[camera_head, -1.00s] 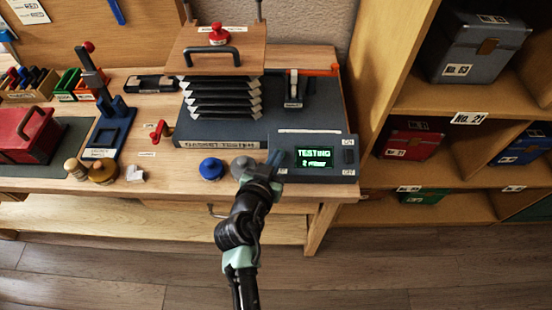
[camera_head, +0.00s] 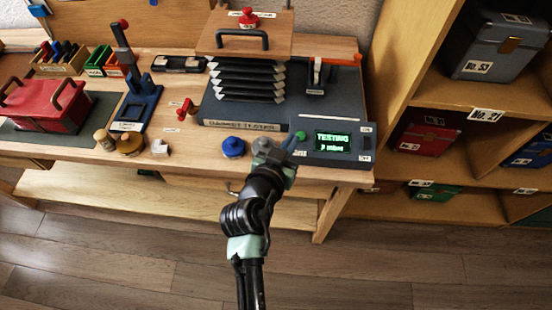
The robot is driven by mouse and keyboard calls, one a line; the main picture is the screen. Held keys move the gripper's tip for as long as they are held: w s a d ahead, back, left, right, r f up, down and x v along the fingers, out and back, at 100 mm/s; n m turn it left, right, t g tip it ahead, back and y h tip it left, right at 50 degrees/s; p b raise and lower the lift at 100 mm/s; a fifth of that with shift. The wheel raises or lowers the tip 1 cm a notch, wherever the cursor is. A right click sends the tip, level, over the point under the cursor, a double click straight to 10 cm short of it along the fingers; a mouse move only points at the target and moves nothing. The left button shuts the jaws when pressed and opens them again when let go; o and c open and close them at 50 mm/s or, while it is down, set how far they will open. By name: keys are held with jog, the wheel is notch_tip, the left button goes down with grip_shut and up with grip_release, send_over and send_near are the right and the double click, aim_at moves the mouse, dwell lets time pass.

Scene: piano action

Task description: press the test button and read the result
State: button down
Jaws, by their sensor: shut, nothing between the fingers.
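The tester, labelled along its front edge, has a dark control box (camera_head: 312,157) at its right front. Its screen (camera_head: 333,141) is lit and reads "TESTING" in green, with a smaller second line that is too blurred to read surely. A green button (camera_head: 301,135) shows just left of the screen. My gripper (camera_head: 292,142) is shut and empty, with its tips right at the near side of the button. I cannot tell whether they touch it. My gripper and wrist hide part of the box's left end.
A bellows (camera_head: 246,80) under a wooden board with a red knob (camera_head: 249,17) stands on the tester. A blue knob (camera_head: 233,146) is left of my wrist. A red case (camera_head: 45,105) sits far left. Shelves with cases (camera_head: 493,45) stand at right.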

jog(key=v, duration=0.6)
jog(key=shift+b, duration=0.35)
jog(key=shift+s+a+r, duration=0.1)
jog(key=shift+s+r, duration=0.05)
